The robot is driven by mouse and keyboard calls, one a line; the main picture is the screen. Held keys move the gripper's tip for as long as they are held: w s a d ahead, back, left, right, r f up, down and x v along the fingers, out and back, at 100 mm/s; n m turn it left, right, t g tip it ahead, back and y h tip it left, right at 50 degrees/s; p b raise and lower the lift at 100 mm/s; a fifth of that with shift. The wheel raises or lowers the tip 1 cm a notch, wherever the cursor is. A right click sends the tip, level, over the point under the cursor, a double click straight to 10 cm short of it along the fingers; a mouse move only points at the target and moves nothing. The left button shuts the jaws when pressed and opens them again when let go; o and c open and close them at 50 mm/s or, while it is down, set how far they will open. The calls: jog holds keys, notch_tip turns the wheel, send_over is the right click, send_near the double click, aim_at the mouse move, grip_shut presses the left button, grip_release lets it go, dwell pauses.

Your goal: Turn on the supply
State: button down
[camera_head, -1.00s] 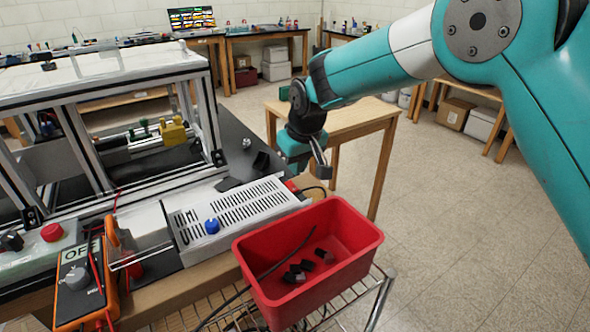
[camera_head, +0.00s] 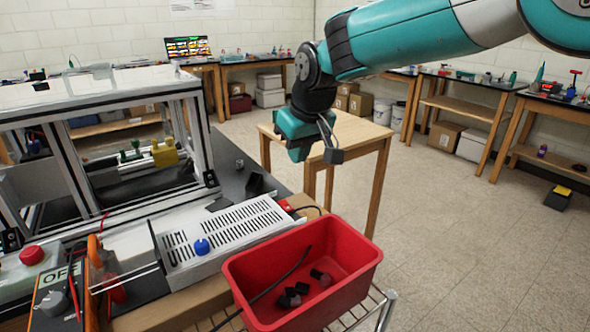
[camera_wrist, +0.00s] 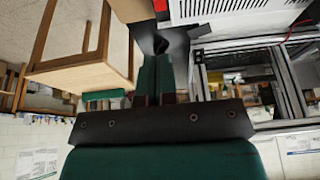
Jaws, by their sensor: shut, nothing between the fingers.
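The supply (camera_head: 222,238) is a pale metal box with slotted vents and a blue knob (camera_head: 202,246) on its near side. It lies flat on the bench in front of the extrusion frame. A small red part, apparently its switch (camera_head: 286,206), is at its right end; its position cannot be made out. In the wrist view the supply (camera_wrist: 225,10) is at the top right and the red part (camera_wrist: 160,5) at the top edge. My gripper (camera_head: 298,153) is shut and empty, above and beyond the supply's right end, apart from it. Its closed fingers (camera_wrist: 157,65) also show in the wrist view.
A red bin (camera_head: 345,262) with dark pieces and a cable stands close in front of the supply. The extrusion frame (camera_head: 195,140) rises behind it. An orange meter (camera_head: 62,300) and a red button (camera_head: 32,256) are at left. A wooden table (camera_head: 345,135) stands beyond my gripper.

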aim_at(282, 200)
jog(key=shift+w+a+r, duration=0.1)
jog(key=shift+a, duration=0.05)
jog(key=p+x, duration=0.3)
jog(key=x, duration=1.1)
jog(key=shift+a, duration=0.1)
